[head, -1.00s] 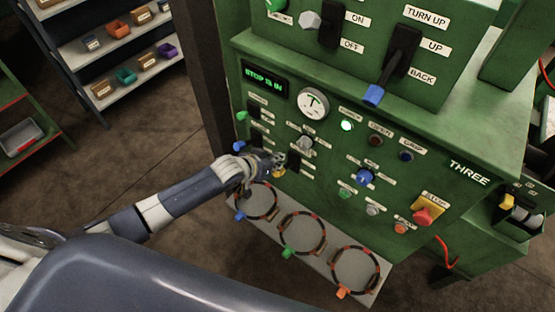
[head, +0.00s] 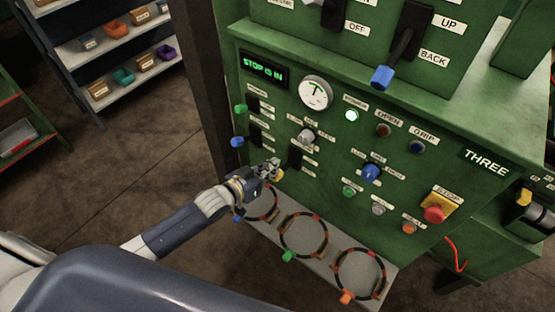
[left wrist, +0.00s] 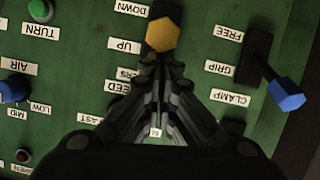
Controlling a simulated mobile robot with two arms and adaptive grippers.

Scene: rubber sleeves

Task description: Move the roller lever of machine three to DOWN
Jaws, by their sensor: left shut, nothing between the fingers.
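Machine three (head: 450,135) is a green panel with labelled levers. The roller lever has a yellow hexagonal knob (left wrist: 163,34), near the upside-down UP and DOWN labels in the left wrist view. The knob (head: 279,174) also shows small in the head view, beside its dark slot (head: 295,157). My left gripper (left wrist: 163,66) is shut and empty. Its tips are right at the knob, on the UP-label side in the wrist view; I cannot tell whether they touch. In the head view my left gripper (head: 272,166) partly covers the lever. My right gripper is not in view.
A lever with a blue knob (left wrist: 287,94) stands close by, beside FREE, GRIP and CLAMP labels. A grey selector knob (head: 306,136) is just above right. A shelf with ring-shaped sleeves (head: 304,235) lies below. A red STOP button (head: 437,213) is at right.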

